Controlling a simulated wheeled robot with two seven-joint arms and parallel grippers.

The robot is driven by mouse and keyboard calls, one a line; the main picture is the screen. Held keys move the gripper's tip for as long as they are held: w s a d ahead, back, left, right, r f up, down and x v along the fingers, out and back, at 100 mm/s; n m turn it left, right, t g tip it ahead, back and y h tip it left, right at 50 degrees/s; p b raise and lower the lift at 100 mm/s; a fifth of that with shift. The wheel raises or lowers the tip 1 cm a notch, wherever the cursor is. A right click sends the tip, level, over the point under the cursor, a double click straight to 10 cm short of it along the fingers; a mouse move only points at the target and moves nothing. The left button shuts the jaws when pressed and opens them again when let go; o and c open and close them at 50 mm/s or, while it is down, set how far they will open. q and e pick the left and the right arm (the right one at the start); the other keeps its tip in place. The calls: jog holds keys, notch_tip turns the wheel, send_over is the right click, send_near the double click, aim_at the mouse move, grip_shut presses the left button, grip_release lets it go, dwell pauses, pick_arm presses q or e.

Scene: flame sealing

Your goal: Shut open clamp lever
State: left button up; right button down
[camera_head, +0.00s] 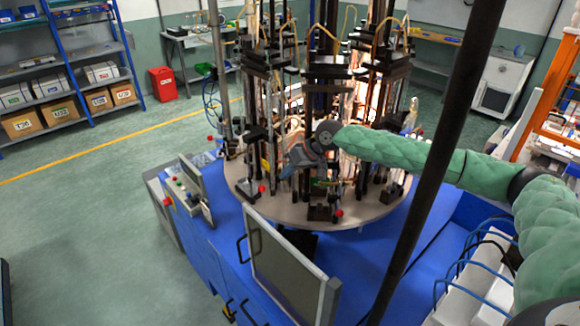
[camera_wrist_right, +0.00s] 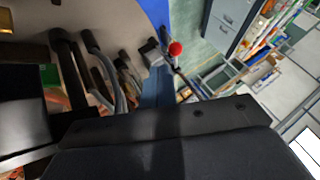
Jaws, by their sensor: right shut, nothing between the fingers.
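The round turntable (camera_head: 300,213) of the sealing machine carries several clamp levers with red ball knobs. One red knob (camera_head: 262,189) is at the front left of the turntable, and another red knob (camera_head: 339,213) is at its front edge. My right gripper (camera_head: 291,170) reaches in from the right and is shut and empty above the plate, between the black uprights. In the right wrist view one lever with a red knob (camera_wrist_right: 176,48) sticks out past the plate edge, apart from the gripper. I cannot tell which lever is open. My left gripper is not in view.
Tall black station columns (camera_head: 328,100) and lit glass tubes crowd around my right gripper. A monitor (camera_head: 285,270) and a control box (camera_head: 187,190) stand on the blue machine base in front. A dark post (camera_head: 440,170) crosses the view before my right arm.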

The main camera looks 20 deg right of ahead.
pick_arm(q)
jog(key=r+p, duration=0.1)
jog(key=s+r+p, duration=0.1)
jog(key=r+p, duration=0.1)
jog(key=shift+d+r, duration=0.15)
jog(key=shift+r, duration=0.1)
pick_arm(e)
jog(key=x, duration=0.6)
jog(key=shift+a+f, duration=0.2)
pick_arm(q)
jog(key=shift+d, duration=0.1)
pick_arm(e)
jog(key=shift+w, duration=0.15)
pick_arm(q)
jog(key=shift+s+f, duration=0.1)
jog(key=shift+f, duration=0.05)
pick_arm(e)
jog(key=shift+a+f, duration=0.1)
